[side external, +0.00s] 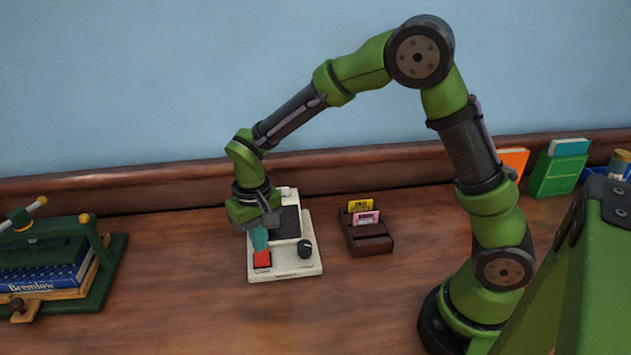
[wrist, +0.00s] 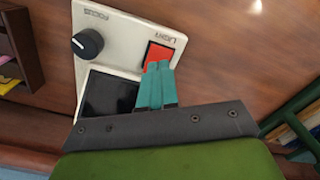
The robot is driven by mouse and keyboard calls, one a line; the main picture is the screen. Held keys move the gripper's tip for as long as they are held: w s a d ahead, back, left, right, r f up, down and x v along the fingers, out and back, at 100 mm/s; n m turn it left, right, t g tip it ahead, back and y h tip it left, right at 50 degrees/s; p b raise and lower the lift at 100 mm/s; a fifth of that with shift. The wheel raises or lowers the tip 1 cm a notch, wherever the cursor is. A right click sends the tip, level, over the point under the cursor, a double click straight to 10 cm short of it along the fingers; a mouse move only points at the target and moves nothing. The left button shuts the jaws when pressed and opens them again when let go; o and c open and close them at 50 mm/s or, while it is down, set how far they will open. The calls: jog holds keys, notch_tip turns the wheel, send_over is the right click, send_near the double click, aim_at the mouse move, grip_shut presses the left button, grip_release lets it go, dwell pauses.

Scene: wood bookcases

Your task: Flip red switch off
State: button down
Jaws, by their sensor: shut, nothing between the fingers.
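The red switch (side external: 262,259) sits at the front left of a cream-coloured device (side external: 285,272) on the wooden desk. In the wrist view the red switch (wrist: 157,54) is marked LIGHT, and its far part shows beyond my fingertips. My gripper (side external: 259,245) points down over the device, with its teal fingers just above or at the switch. In the wrist view my gripper's fingers (wrist: 158,67) are together and overlap the near edge of the switch. I cannot tell whether they touch it. Nothing is held.
A black knob (side external: 305,249) marked FOCUS stands right of the switch, and a dark panel (wrist: 110,97) lies behind. A small wooden card holder (side external: 370,240) stands to the right. A green press with a blue book (side external: 45,277) stands at the left. The front desk is clear.

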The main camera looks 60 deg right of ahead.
aim_at(263, 261)
jog(key=shift+r, duration=2)
jog(key=shift+s+f, duration=0.15)
jog(key=shift+f, duration=0.1)
jog(key=s+d+r+t+y, duration=0.1)
jog(key=s+d+r+t, duration=0.2)
jog(key=s+r, duration=0.4)
jog(key=s+d+r+m+t+y, duration=0.1)
jog(key=s+d+r+t, duration=0.2)
jog(key=s+r, duration=0.4)
jog(key=shift+s+d+t, duration=0.25)
jog(key=shift+s+t, duration=0.35)
jog(key=shift+s, duration=0.7)
